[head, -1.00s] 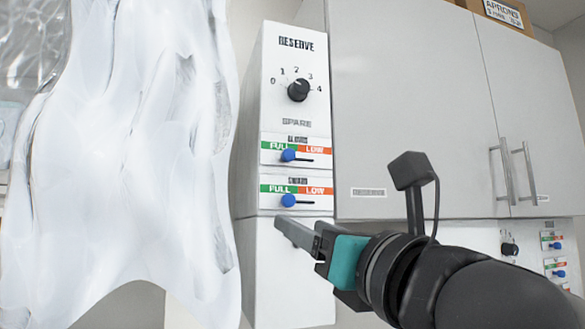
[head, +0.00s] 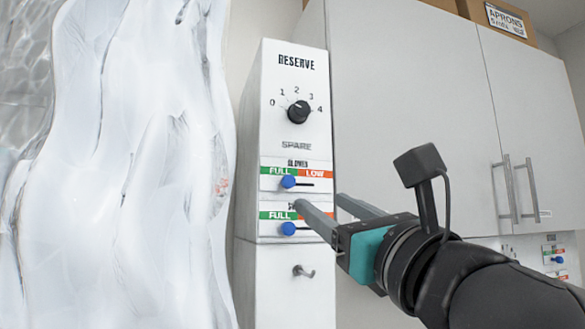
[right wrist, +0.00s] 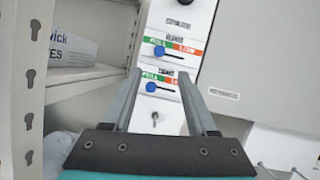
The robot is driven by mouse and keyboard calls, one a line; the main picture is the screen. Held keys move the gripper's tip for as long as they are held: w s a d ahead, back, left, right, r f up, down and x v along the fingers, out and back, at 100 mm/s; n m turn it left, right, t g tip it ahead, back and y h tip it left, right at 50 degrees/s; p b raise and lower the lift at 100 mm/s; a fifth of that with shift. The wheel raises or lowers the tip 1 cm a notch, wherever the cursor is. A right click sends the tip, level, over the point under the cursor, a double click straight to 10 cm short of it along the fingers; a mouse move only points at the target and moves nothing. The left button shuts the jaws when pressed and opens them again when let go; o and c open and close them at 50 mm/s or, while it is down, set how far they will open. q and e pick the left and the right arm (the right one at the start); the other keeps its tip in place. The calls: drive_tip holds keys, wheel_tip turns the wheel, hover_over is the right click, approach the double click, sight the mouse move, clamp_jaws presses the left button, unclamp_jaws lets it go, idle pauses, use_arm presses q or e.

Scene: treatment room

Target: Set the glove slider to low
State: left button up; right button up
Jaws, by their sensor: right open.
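The glove slider is the upper of two sliders on the tall white RESERVE panel (head: 285,140); its label reads roughly GLOVES. Its blue knob (head: 288,181) sits at the left, under the green FULL part; the orange LOW part is to the right. It also shows in the right wrist view (right wrist: 159,51). The lower slider's blue knob (head: 288,229) is also at the left, and its label is partly hidden by a finger. My right gripper (head: 320,203) is open and empty, its fingertips below and right of the glove knob, apart from it. My left gripper is not in view.
A black dial (head: 298,112) is above the sliders and a small hook (head: 303,271) below. A grey cabinet (head: 410,110) stands to the right. A translucent white sheet (head: 130,170) fills the left. Shelving (right wrist: 85,85) shows in the wrist view.

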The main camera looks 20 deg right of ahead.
sight(291, 183)
drive_tip(key=p+x, duration=0.5)
drive_tip(key=x, duration=0.5)
drive_tip(key=shift+w+r, duration=0.1)
drive_tip(key=shift+x, duration=0.75)
clamp_jaws()
idle(0.8)
